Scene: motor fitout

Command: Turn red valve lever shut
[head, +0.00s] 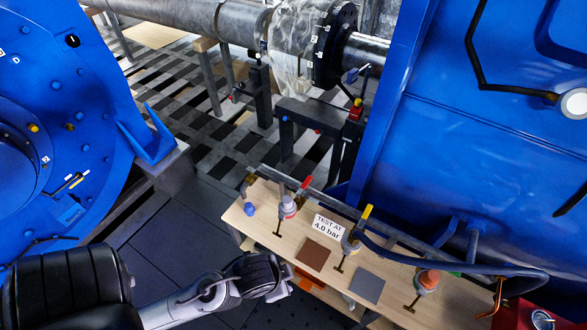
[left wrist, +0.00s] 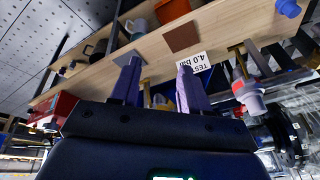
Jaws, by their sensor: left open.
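The red valve lever (head: 305,183) stands up at a slant beside a grey valve body (head: 288,207) with a reddish ring, towards the left of the wooden bench in the head view. The valve body also shows at the right of the left wrist view (left wrist: 252,102); its lever is not clear there. My left gripper (head: 282,285) is below and in front of the bench's near edge in the head picture, apart from the lever. In the left wrist view, its two fingers (left wrist: 156,85) are spread with nothing between them. My right gripper is not in view.
The bench (head: 400,308) also bears a yellow lever (head: 366,213), a "TEST AT 4.0 bar" label (head: 328,227), a brown pad (head: 313,254), a grey pad (head: 366,286) and a blue cap (head: 250,209). A hose (head: 450,265) runs along its right. A blue housing (head: 480,150) stands behind.

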